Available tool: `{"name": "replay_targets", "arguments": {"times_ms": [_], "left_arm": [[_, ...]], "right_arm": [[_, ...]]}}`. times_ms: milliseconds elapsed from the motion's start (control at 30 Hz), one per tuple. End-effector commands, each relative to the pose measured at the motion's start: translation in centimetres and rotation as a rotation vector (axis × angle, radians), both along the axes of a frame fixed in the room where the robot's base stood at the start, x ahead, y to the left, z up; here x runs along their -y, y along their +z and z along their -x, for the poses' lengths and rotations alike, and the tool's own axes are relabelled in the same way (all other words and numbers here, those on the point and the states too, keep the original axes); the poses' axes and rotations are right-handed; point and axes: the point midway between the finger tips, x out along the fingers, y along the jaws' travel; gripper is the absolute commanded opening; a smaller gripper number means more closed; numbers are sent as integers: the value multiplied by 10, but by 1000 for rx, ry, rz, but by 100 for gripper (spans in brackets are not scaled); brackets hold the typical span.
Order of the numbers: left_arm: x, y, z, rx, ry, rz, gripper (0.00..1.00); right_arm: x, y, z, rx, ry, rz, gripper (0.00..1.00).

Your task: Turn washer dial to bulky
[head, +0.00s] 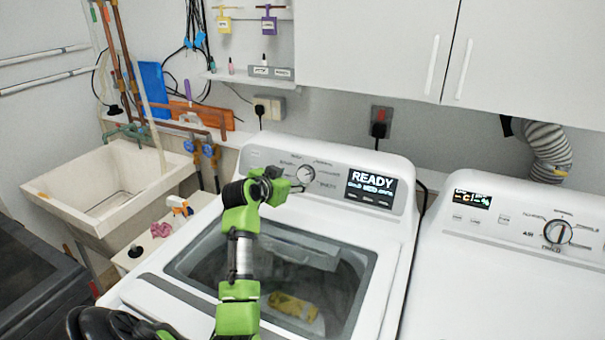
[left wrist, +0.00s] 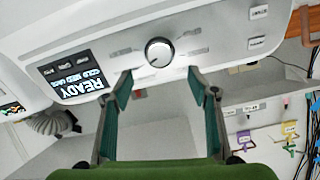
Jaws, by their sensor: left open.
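The washer (head: 285,233) is the white top-loader in the middle of the head view, with its glass lid shut and a yellow cloth visible inside. Its round dial (head: 306,174) is on the sloped control panel, left of a display (head: 371,188) that reads "READY". In the left wrist view the dial (left wrist: 159,52) is upside down, just beyond and between the fingertips. My left gripper (head: 292,188) is open close to the dial; its two fingers (left wrist: 159,72) show apart and empty in the left wrist view. Whether they touch the dial I cannot tell. My right gripper is not in view.
A second white machine (head: 500,260) with its own dial (head: 557,232) stands at the right. White cabinets (head: 380,45) hang above the washer.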

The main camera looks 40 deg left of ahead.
Motion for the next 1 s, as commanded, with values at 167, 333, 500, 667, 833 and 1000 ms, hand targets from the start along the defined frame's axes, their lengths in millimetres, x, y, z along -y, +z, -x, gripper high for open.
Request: {"name": "replay_targets", "arguments": {"times_ms": [167,333,500,667,833,1000], "left_arm": [[-8,-10,-29,-1,-1,4,53],[-16,-20,-51,-1,0,4,53],[-21,-27,-66,0,0,2,53],[-23,-31,-73,-1,0,2,53],[-24,-32,-75,0,0,0,53],[-24,-32,-75,0,0,0,51]], "right_arm": [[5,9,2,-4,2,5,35],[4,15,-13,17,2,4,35],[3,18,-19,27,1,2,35],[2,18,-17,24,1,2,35],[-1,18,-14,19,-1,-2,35],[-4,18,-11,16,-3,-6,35]]}}
